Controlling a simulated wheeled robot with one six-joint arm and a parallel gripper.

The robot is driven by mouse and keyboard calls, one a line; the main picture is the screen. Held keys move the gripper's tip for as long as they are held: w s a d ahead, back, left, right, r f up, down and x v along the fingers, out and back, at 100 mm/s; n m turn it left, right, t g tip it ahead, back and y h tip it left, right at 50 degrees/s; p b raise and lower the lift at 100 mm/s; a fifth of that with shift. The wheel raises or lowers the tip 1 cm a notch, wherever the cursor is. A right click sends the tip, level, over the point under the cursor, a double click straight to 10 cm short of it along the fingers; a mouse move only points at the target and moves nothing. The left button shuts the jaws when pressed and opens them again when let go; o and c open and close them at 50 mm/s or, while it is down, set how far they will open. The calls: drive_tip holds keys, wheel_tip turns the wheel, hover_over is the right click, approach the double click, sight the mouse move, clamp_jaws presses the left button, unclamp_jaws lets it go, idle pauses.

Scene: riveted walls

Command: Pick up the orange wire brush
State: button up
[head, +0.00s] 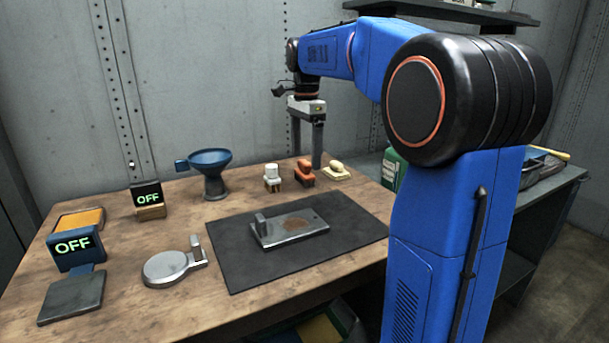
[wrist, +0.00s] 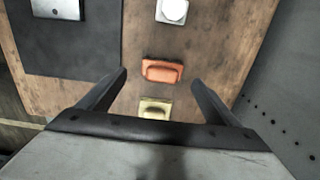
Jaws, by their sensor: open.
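The orange wire brush (head: 304,173) stands on the wooden table near its back edge, between a white-topped brush (head: 272,177) and a cream-yellow brush (head: 337,171). In the wrist view the orange brush (wrist: 162,71) lies just beyond the fingertips, near the middle of the gap between them. My gripper (head: 307,160) points down above the back of the table, its two fingers spread wide and empty. It also shows in the wrist view (wrist: 158,80). The cream-yellow brush (wrist: 155,108) lies between the fingers there, nearer the palm.
A dark mat (head: 235,255) with a metal plate (head: 290,232) lies in front of the brushes. A blue funnel (head: 210,170) stands to their left. Two OFF displays (head: 75,245) stand at the left. A riveted wall (head: 220,80) rises close behind the table.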

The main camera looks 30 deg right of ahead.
sight(304, 161)
drive_tip(key=f, duration=0.5)
drive_tip(key=shift+w+a, duration=0.1)
drive_tip(key=shift+w, duration=0.1)
drive_tip(key=c, duration=1.2)
